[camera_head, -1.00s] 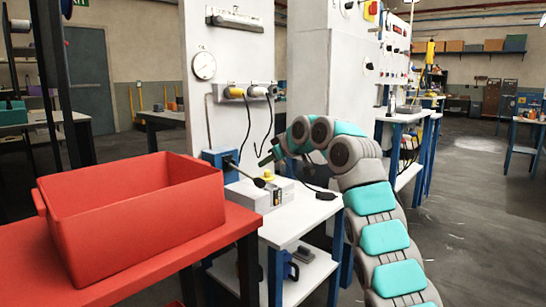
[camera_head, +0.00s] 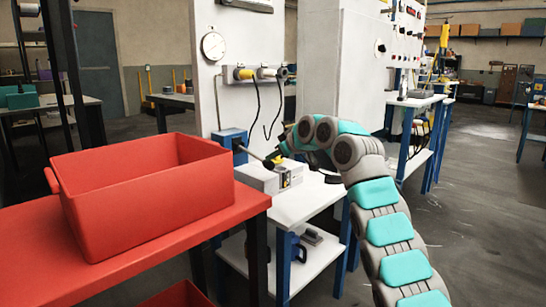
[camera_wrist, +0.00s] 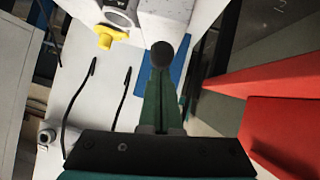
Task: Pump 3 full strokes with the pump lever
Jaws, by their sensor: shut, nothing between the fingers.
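The pump lever (camera_head: 255,157) is a thin dark rod with a black knob at its end. It slants down to the right from the blue pump box (camera_head: 231,145) on the white panel. My gripper (camera_head: 273,158) is at the knob end of the lever, partly hidden behind my own arm. In the wrist view the black knob (camera_wrist: 161,54) lies right at the tips of my dark green fingers (camera_wrist: 160,90). The fingers are shut with nothing between them. I cannot tell whether they touch the knob.
A red bin (camera_head: 145,200) sits on a red table at left. Cables hang from the panel behind.

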